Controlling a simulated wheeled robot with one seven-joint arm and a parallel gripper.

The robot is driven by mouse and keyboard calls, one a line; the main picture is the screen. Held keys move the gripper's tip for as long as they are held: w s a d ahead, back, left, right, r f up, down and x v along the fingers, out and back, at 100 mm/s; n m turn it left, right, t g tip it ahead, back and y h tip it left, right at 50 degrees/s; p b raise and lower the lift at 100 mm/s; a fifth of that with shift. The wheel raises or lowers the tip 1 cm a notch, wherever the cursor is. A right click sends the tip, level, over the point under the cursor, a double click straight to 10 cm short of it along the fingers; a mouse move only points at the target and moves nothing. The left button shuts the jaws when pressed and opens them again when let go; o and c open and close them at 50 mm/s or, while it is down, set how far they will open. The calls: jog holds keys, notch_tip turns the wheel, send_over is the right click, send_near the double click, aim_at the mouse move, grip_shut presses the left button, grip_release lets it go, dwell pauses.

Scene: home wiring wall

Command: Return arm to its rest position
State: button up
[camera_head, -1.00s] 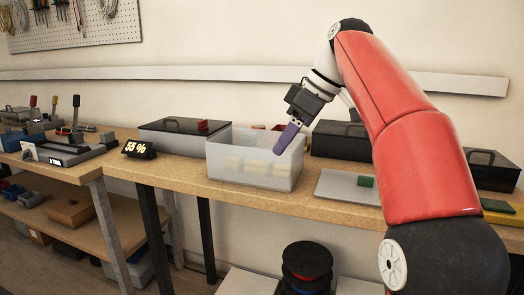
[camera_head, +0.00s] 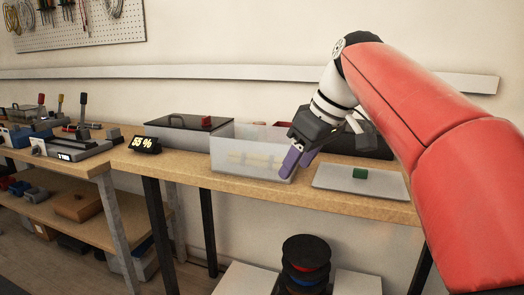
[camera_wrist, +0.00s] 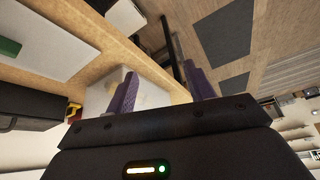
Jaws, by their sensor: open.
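My gripper (camera_head: 298,162) has purple fingers and hangs in front of the right end of a translucent bin (camera_head: 240,170) in the head view. Nothing shows between the fingers. In the wrist view, the two purple fingers of my gripper (camera_wrist: 162,92) stand well apart, with the bin (camera_wrist: 110,88) behind the left one. My red arm reaches in from the right side of the head view and hides part of the bench.
The wooden bench (camera_head: 200,178) carries a dark-lidded box (camera_head: 180,133), a grey plate (camera_head: 335,180) with a green block (camera_head: 360,174), and a "55 %" display (camera_head: 145,144). Stacked spools (camera_head: 306,262) stand below. A tool bench (camera_head: 75,165) is at left.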

jog(key=s+d+f+m+t+h, duration=0.1)
jog(key=s+d+f+m, duration=0.3)
jog(key=s+f, duration=0.6)
jog(key=s+d+f+m+t+h, duration=0.1)
jog(key=s+d+f+m+h, duration=0.2)
jog(key=s+f, duration=0.7)
notch_tip(320, 180, down, 3)
jog(key=d+m, duration=0.1)
jog(key=m, duration=0.1)
jog(key=shift+d+f+m, duration=0.2)
jog(key=shift+m, duration=0.2)
